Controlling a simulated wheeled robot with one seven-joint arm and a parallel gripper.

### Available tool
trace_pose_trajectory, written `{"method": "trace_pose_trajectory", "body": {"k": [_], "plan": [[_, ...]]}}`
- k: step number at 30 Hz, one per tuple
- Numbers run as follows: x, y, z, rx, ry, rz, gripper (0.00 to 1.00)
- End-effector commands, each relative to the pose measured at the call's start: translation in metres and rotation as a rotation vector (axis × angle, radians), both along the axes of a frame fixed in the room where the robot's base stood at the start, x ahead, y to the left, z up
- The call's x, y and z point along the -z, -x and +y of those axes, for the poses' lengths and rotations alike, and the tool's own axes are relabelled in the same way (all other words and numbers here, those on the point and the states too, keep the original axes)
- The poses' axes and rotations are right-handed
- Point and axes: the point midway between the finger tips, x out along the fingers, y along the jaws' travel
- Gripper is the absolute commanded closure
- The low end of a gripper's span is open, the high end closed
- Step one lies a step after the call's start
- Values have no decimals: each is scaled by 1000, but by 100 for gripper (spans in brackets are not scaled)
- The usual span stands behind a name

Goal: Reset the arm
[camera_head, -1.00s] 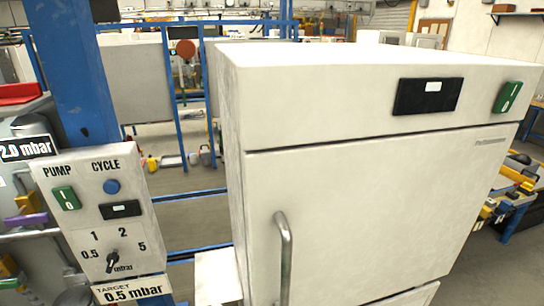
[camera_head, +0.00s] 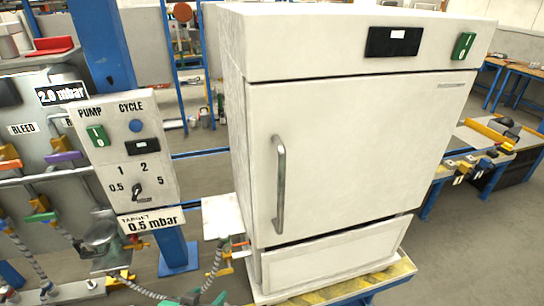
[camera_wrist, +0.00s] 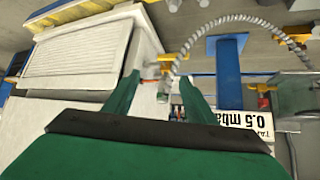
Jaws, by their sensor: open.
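My gripper (camera_wrist: 160,92) shows in the wrist view with two green fingers spread apart. It is open, and no object is clearly held between the fingers. A hose fitting and the side of the white cabinet (camera_wrist: 85,50) show beyond the fingers; I cannot tell how near they are. In the head view the white cabinet (camera_head: 350,150) stands upright with its door shut, a vertical handle (camera_head: 280,185) on its left side and a lower panel below. Green parts at the bottom edge of the head view may be mine, but are mostly cut off.
A control panel (camera_head: 130,150) with a dial and a "0.5 mbar" target sign (camera_head: 150,221) stands left of the cabinet. Hoses and coloured valves (camera_head: 40,218) crowd the far left. A yellow-edged base (camera_head: 385,285) lies under the cabinet. A workbench (camera_head: 500,150) stands at right.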

Motion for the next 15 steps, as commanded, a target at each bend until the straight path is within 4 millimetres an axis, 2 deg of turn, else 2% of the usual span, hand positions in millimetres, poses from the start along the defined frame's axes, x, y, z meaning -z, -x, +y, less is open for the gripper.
{"method": "trace_pose_trajectory", "body": {"k": [11, 15], "plan": [[34, 1, -33, -70, 50, -52, 49], [54, 8, -51, -114, 71, -81, 49]]}}
